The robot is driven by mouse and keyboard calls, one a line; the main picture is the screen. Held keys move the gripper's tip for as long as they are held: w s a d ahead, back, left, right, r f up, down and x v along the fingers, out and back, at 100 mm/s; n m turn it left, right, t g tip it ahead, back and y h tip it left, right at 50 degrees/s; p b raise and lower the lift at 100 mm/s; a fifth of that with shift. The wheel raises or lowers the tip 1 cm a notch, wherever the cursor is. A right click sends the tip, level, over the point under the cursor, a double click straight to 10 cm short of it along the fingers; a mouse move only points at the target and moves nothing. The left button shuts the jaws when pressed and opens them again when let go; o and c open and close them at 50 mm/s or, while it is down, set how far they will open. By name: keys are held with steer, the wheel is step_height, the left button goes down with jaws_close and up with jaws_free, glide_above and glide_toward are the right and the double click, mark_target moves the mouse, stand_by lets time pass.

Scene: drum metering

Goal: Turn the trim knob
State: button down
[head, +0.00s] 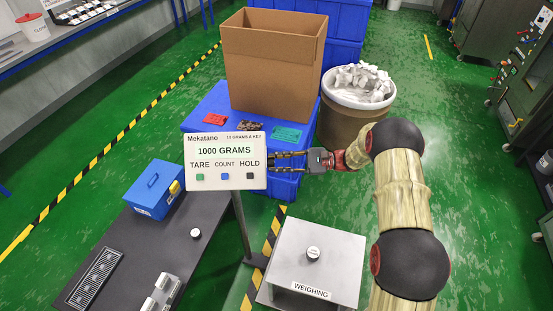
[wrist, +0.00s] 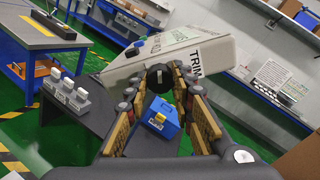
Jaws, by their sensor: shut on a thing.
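The trim knob (wrist: 158,77) is a round black knob with a pale mark, on the side of a light grey indicator box (wrist: 200,50) lettered TRIM. In the head view the box's front panel (head: 225,161) reads 1000 GRAMS, above the TARE, COUNT and HOLD buttons; the knob is hidden there. My gripper (head: 288,161) reaches the box's right side from the right. In the wrist view my gripper (wrist: 160,84) has its fingers on both sides of the knob, shut on it.
Behind are a cardboard box (head: 265,65) on a blue crate and a drum (head: 350,120) with white pieces. A dark bench (head: 140,250) holds a blue toolbox (head: 153,189).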

steer(key=shift+r, duration=0.1)
steer(key=c, duration=1.5)
jaws_free()
steer(key=d, duration=1.2)
steer(key=shift+s, duration=0.2)
